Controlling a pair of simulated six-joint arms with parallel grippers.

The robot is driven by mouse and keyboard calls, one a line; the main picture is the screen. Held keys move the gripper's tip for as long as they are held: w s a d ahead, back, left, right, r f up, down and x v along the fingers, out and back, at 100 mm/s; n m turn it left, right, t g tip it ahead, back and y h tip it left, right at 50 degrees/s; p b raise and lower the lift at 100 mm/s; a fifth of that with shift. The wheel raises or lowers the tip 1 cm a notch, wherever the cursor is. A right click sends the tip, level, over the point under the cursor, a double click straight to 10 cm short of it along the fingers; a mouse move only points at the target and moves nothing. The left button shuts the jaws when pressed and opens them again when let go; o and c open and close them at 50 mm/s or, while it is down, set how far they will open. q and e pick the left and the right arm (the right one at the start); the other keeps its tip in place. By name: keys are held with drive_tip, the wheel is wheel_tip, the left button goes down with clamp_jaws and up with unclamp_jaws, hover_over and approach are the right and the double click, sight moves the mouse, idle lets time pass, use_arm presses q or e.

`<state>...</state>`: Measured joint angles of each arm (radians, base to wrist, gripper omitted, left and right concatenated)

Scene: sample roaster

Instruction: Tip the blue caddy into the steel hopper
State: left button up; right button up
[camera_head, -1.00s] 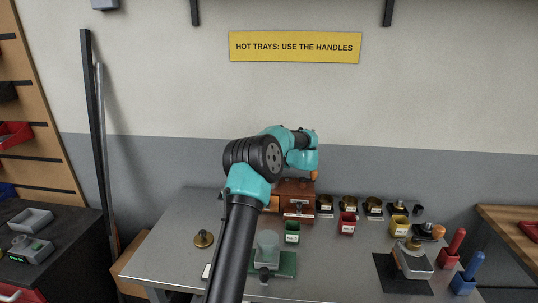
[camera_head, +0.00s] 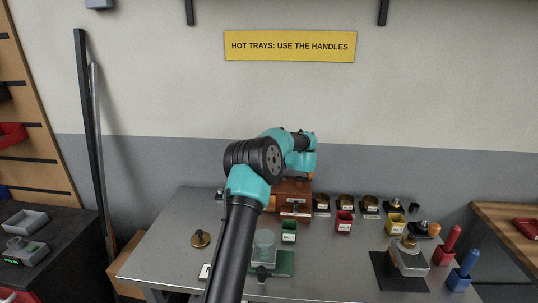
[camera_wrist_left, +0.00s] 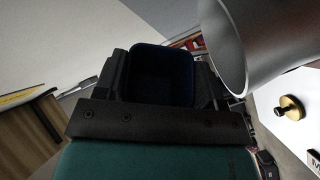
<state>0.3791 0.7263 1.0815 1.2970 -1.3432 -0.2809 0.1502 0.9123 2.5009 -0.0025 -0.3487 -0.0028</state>
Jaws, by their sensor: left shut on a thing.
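In the left wrist view the dark blue caddy (camera_wrist_left: 162,72) sits between the fingers of my left gripper (camera_wrist_left: 160,88), which is shut on it. I cannot make out what is in the caddy. The steel hopper (camera_wrist_left: 265,45), a large round grey wall with a curved rim, is close beside the caddy on the right of that view. The wrist view is rolled, with the bench to the right, so the gripper is turned well over. In the head view my left arm's wrist hides the gripper, caddy and hopper. My right gripper is not in view.
On the bench, a brown-red machine (camera_head: 293,197) stands behind my arm. Green (camera_head: 289,231), red (camera_head: 343,224) and yellow (camera_head: 395,225) caddies stand nearby. Several dark tins line the back.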

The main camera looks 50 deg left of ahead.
use_arm(q)
drive_tip(key=shift+r, duration=0.15)
idle(0.4)
drive_tip(key=shift+r, duration=1.4)
